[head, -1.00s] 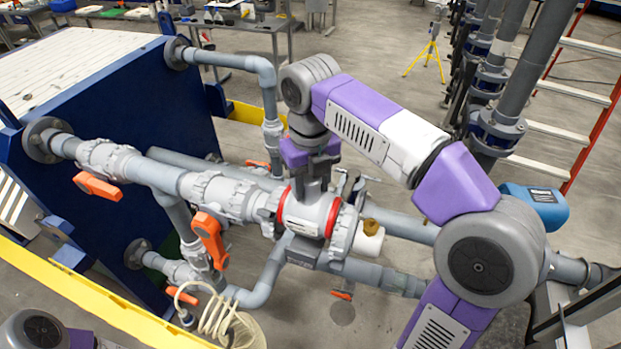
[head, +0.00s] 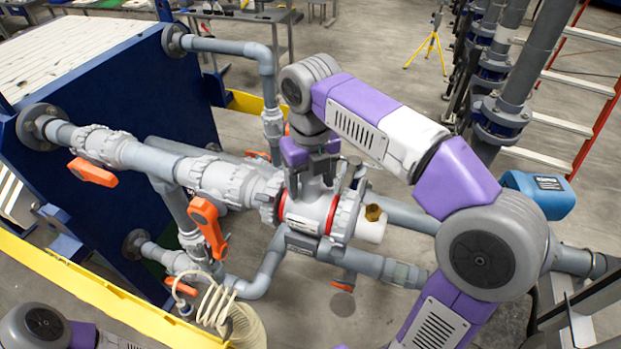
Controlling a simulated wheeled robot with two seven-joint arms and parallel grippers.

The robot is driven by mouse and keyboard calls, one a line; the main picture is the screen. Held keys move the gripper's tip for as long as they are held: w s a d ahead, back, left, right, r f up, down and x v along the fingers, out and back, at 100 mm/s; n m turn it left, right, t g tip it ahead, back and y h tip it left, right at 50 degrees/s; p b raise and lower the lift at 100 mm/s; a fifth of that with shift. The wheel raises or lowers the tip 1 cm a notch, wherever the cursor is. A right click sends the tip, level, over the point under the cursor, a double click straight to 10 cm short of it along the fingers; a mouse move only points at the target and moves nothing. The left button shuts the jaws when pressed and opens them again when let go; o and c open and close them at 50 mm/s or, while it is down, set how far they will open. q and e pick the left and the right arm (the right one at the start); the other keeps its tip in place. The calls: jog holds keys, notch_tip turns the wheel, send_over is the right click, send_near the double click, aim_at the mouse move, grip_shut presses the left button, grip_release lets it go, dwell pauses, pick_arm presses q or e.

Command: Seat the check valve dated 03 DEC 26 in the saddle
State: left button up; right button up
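The check valve (head: 307,212), a light grey body with a red ring at each end, lies in line with the grey pipework at the centre of the head view. It rests in the saddle (head: 302,243) beneath it, between the union fittings; the date on it cannot be read. My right gripper (head: 315,182) points down from above at the top of the valve. Its dark fingers stand apart on either side of the valve's upper neck, and it looks open. Whether a finger still touches the valve cannot be told. My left gripper is out of view.
Orange-handled valves (head: 208,228) stand left of the check valve. A brass fitting (head: 373,212) sits just to its right. A coiled cream hose (head: 228,310) and yellow rail (head: 95,290) lie in front. A blue filter press (head: 110,150) stands at left.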

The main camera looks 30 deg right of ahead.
jog(key=shift+f, duration=0.1)
notch_tip(320, 180, up, 8)
jog(key=shift+f+p, duration=0.2)
jog(key=shift+p, duration=0.7)
